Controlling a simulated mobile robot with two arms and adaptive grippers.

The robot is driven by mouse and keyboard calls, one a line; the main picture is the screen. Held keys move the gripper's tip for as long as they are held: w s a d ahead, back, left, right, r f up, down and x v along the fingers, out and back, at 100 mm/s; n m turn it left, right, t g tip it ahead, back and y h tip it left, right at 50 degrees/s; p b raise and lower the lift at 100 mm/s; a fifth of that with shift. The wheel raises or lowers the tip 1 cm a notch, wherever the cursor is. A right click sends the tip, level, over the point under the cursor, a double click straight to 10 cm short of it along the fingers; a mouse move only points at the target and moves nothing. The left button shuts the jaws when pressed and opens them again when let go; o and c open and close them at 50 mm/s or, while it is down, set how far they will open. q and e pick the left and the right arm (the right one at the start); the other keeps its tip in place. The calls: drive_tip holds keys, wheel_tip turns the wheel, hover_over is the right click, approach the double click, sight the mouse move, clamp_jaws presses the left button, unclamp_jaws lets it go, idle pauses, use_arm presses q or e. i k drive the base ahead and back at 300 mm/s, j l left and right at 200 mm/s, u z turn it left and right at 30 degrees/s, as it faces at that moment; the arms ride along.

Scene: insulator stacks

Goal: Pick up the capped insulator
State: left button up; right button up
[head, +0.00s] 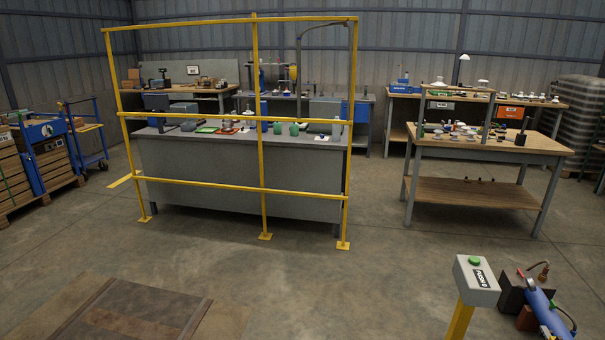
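I cannot pick out the capped insulator for certain from this distance. Small green pieces (294,129) and other small parts stand on the grey workbench (235,178) behind the yellow rail frame. Several small discs and parts lie on the wooden table (548,149) at the right. More small white and dark pieces sit on the benches behind it. Neither of my grippers is in view.
The yellow rail frame (262,190) stands in front of the grey workbench. A push-button post (477,281) and a blue machine with a hose (545,312) are at the lower right. A blue cart (85,134) and wooden crates (58,172) stand left. The middle floor is open.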

sight(227, 129)
drive_tip(key=i+j+u, duration=0.2)
drive_tip(key=i, duration=0.3)
drive_tip(key=i+l+u, duration=0.15)
drive_tip(key=i, duration=0.4)
drive_tip(key=i+u, duration=0.2)
drive_tip(key=i, duration=0.3)
drive_tip(key=i+l+u, duration=0.2)
drive_tip(key=i, duration=0.3)
drive_tip(key=i+l+u, duration=0.2)
drive_tip(key=i, duration=0.9)
drive_tip(key=i+j+z, duration=0.1)
drive_tip(key=i, duration=0.5)
drive_tip(key=i+j, duration=0.15)
drive_tip(key=i, duration=0.4)
drive_tip(key=i+j, duration=0.15)
drive_tip(key=i, duration=0.45)
drive_tip(key=i+j+z, duration=0.1)
drive_tip(key=i, duration=0.45)
